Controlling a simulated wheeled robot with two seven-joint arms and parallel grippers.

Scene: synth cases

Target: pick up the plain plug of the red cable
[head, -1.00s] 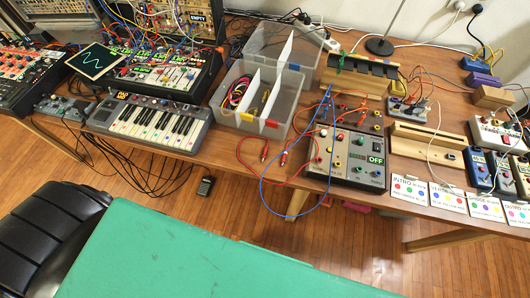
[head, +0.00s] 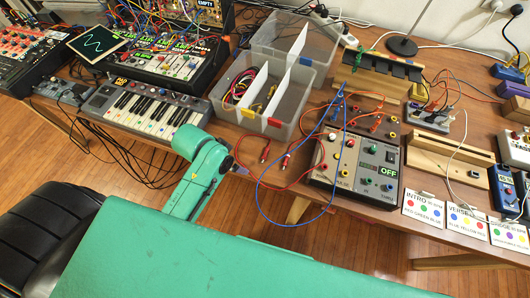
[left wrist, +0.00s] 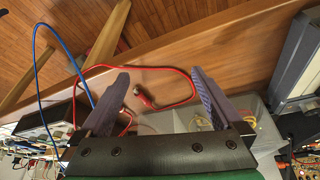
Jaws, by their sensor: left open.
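The red cable (head: 250,178) lies in a loop on the table between the clear organizer and the control box. One red plug (head: 265,154) looks plain. The other plug (head: 286,160) has a pale band and lies to its right, closer to the control box. My left gripper (head: 236,161) is left of both plugs, mostly hidden by its green arm. In the left wrist view, my left gripper (left wrist: 159,74) is open and empty. A red plug with a metal tip (left wrist: 146,99) appears between its fingers, beyond them. The other plug is partly hidden by a finger. My right gripper is not in view.
The clear organizer (head: 226,113) stands behind my left gripper, and a small keyboard (head: 137,108) is to its left. The control box (head: 352,178) is at right, with a blue cable (head: 259,205) looping over the table edge. A green surface (head: 210,255) fills the foreground.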

